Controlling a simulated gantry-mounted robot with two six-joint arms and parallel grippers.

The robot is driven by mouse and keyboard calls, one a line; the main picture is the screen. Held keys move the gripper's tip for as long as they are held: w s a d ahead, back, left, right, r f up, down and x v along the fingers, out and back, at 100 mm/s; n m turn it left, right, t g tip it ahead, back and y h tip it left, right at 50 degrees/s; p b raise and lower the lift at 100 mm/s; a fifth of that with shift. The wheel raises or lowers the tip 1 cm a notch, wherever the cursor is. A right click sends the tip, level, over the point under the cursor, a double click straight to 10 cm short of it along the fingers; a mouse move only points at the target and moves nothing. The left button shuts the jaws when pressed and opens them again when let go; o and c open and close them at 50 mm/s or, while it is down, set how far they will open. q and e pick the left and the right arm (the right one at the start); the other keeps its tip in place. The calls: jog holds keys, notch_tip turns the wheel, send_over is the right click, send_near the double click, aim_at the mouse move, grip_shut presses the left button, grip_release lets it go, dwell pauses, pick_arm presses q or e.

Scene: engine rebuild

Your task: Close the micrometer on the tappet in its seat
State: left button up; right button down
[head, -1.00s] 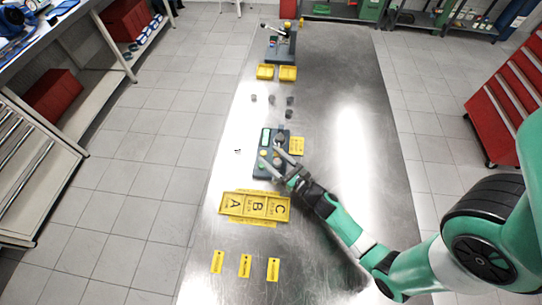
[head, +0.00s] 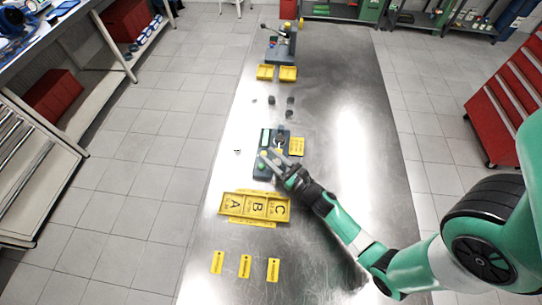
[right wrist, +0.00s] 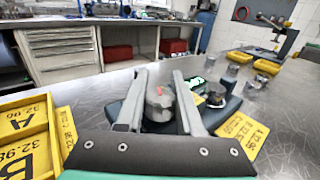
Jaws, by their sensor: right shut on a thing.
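The micrometer (head: 266,171) is a dark grey bench unit with a small green display, on the steel table. My right gripper (head: 270,157) is over it, its fingers together. In the right wrist view, the fingers of my right gripper (right wrist: 160,78) are on both sides of a grey rounded knob (right wrist: 158,103) with a small red mark, and hold it. A dark round piece, seemingly the tappet in its seat (right wrist: 215,97), shows right of the fingers. I cannot tell how close the micrometer's faces are to it. My left gripper is not in view.
A yellow tray lettered A, B, C (head: 254,206) lies in front of the micrometer, with several yellow tags nearer. A yellow label (head: 297,146) lies at its right. Several small grey cylinders (head: 290,101) stand behind. Another fixture (head: 281,50) stands at the far end. The table's right side is clear.

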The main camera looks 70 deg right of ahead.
jog(key=shift+a+r+n+t+y+p, duration=0.15)
jog(key=shift+n+t+y+p, duration=0.35)
jog(key=shift+n+y+p, duration=0.8)
jog(key=shift+w+y, duration=0.1)
jog(key=shift+y, duration=0.7)
jog(key=y, duration=0.1)
jog(key=n+y, duration=0.1)
jog(key=n+b, duration=0.1)
jog(key=shift+a+f+t+y, duration=0.25)
jog(key=shift+t+y, duration=0.05)
jog(key=shift+y, duration=0.1)
jog(key=n+y+b, duration=0.2)
jog(key=y+b, duration=0.1)
jog(key=a+n+g+y+b, duration=0.1)
jog(key=n+y+b, duration=0.1)
jog(key=y+b, duration=0.1)
jog(key=n+g+y+b, duration=0.1)
jog(key=n+y+b, duration=0.1)
jog(key=y+b, duration=0.1)
jog(key=shift+s+a+f, duration=0.2)
jog(key=shift+a, duration=0.15)
jog(key=shift+a+r+n+g+y+b, duration=0.1)
jog(key=shift+r+n+g+y+b, duration=0.05)
jog(key=shift+n+g+y+b, duration=0.45)
jog(key=shift+s+r+y+b, duration=0.1)
jog(key=shift+r+y+b, duration=0.05)
jog(key=shift+y+b, duration=0.25)
jog(key=shift+a, duration=0.1)
